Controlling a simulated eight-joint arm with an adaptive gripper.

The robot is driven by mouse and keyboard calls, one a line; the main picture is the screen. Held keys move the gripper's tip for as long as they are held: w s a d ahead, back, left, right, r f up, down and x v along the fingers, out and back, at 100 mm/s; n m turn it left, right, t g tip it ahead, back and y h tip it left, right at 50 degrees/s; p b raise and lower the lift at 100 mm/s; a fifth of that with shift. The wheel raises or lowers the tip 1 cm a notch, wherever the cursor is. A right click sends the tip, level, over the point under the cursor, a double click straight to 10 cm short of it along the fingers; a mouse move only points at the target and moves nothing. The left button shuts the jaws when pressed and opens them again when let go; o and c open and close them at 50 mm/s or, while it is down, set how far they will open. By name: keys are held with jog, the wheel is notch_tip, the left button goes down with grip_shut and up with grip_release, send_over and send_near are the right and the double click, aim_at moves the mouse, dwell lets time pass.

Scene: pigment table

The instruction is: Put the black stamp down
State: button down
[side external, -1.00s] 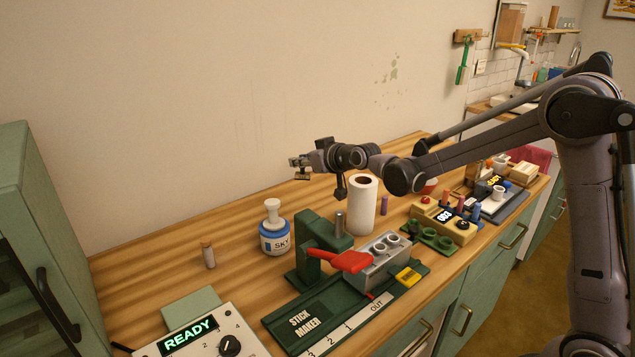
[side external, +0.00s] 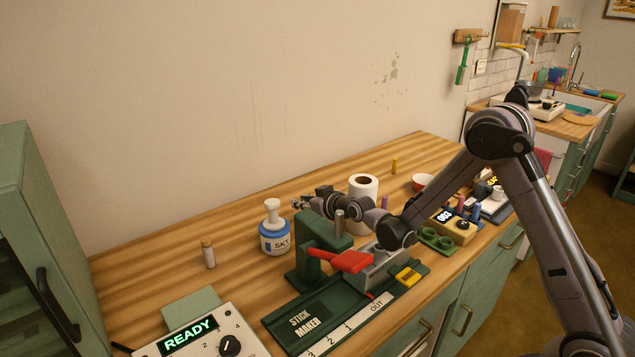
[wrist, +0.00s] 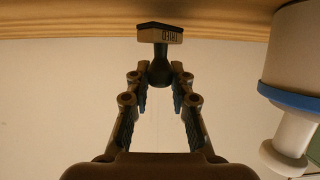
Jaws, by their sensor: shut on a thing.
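The black stamp (wrist: 160,34) has a dark handle, a dark pad and a pale lettered side. In the wrist view, where the table appears at the top, my gripper (wrist: 160,82) is shut on its handle, with the pad toward the table. I cannot tell whether the pad touches the wood. In the side view my gripper (side external: 301,203) is low over the table behind the green stick maker, just right of the SKY jar. There the stamp is not clearly visible.
The SKY jar (side external: 274,238) stands close beside my gripper and shows in the wrist view (wrist: 292,60). The stick maker (side external: 306,262) is in front, a paper roll (side external: 364,190) to the right. A cork-topped vial (side external: 208,254) stands left. The table behind (side external: 180,235) has clear room.

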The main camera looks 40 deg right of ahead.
jog(key=shift+f, duration=0.6)
jog(key=shift+f, duration=0.1)
jog(key=c, duration=1.2)
grip_release()
jog(key=shift+s+r, duration=0.15)
jog(key=shift+r, duration=0.05)
jog(key=v, duration=0.7)
jog(key=shift+s, duration=0.1)
jog(key=shift+r, duration=0.15)
